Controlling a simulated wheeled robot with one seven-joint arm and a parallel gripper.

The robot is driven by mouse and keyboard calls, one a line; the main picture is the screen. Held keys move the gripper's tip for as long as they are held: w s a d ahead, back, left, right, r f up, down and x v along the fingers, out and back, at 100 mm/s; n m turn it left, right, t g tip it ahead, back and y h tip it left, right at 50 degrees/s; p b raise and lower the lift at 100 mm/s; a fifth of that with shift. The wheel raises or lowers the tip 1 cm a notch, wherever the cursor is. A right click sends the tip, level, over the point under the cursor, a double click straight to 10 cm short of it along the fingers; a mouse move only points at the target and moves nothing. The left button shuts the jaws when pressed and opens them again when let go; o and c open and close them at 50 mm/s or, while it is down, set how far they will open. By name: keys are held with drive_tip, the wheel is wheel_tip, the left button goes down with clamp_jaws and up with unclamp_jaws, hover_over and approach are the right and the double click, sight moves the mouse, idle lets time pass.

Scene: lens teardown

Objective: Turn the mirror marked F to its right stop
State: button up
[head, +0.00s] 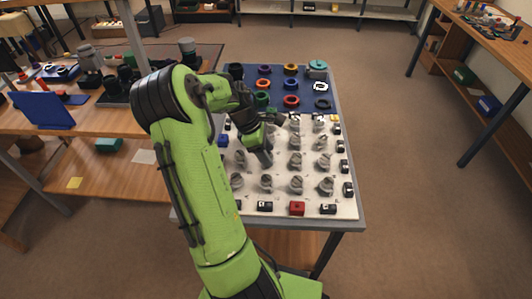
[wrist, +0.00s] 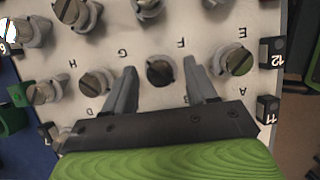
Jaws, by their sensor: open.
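In the wrist view, a round dark-topped mirror mount (wrist: 160,72) sits between the two fingers of my gripper (wrist: 160,70). The letter F is printed upside down on the white board just above it in that view. The fingers are apart, one on each side, with visible gaps to the mount. Its slot is dark and hard to read. In the head view my gripper (head: 266,158) points down over the middle of the white board (head: 282,207) and hides the mount beneath it.
Similar slotted mounts stand close by, near E (wrist: 235,60) and G (wrist: 97,82). Numbered black blocks (wrist: 271,52) line the board's edge. A red block (head: 297,208) sits at the front. A blue mat (head: 276,82) with coloured rings lies behind the board.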

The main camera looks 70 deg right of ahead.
drive_tip(key=c, duration=1.1)
drive_tip(key=shift+o, duration=0.2)
drive_tip(key=shift+r, duration=0.1)
drive_tip(key=shift+m+p, duration=0.4)
drive_tip(key=m+y+p, duration=0.1)
drive_tip(key=m+p, duration=0.1)
drive_tip(key=shift+d+r+m, duration=0.1)
drive_tip(key=shift+r+m, duration=0.05)
drive_tip(key=shift+m, duration=0.25)
drive_tip(key=m+y+p, duration=0.2)
drive_tip(key=m+p, duration=0.1)
drive_tip(key=m, duration=0.2)
drive_tip(key=shift+d, duration=0.15)
drive_tip(key=m+p, duration=0.1)
drive_tip(key=m, duration=0.1)
drive_tip(key=m+t+y, duration=0.1)
drive_tip(key=m, duration=0.2)
drive_tip(key=shift+s+d+t+y+p, duration=0.1)
drive_tip(key=shift+t+y+p, duration=0.2)
drive_tip(key=shift+p, duration=0.1)
drive_tip(key=m, duration=0.2)
drive_tip(key=m+t+p, duration=0.1)
drive_tip(key=m, duration=0.1)
drive_tip(key=shift+s+t+y, duration=0.1)
drive_tip(key=shift+t+y, duration=0.2)
drive_tip(key=shift+m, duration=0.3)
